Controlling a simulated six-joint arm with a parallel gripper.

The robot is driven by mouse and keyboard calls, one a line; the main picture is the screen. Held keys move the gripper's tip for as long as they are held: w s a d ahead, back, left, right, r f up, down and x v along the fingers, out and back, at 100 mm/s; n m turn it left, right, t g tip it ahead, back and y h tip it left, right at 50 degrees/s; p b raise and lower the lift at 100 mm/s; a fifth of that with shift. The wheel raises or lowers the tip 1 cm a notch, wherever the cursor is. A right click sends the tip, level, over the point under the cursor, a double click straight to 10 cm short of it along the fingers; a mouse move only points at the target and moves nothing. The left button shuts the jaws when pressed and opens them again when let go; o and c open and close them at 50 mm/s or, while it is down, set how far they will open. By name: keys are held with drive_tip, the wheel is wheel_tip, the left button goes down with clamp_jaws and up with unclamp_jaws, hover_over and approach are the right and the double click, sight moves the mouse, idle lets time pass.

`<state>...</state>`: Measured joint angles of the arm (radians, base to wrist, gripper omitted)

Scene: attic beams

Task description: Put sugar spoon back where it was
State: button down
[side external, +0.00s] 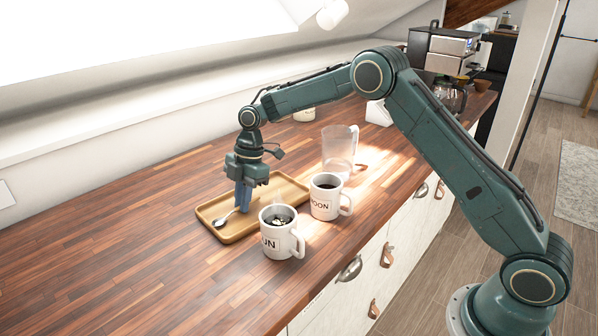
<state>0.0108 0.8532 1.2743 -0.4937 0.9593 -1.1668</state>
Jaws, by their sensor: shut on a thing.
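The sugar spoon (223,219) is a small silver spoon, its bowl low over the left part of the wooden tray (268,221). My gripper (242,207) points down over the tray and is shut on the spoon's handle, which its fingers mostly hide. I cannot tell whether the spoon touches the tray. A white mug of dark drink marked "UN" (277,244) stands at the tray's front right, with something light on the drink's surface. A second white mug marked "OON" (325,204) stands to its right, also with dark drink.
A clear glass pitcher (339,152) stands behind the mugs. A coffee machine (450,50) and a glass carafe (449,97) are at the counter's far end. The wooden counter (120,240) is clear on the left.

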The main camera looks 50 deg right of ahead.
drive_tip(key=shift+f, duration=0.15)
drive_tip(key=c, duration=1.5)
unclamp_jaws()
drive_tip(key=shift+r, duration=0.7)
drive_tip(key=v, duration=1.1)
drive_tip(key=shift+r, duration=0.35)
drive_tip(key=shift+d, duration=0.1)
drive_tip(key=shift+r, duration=0.1)
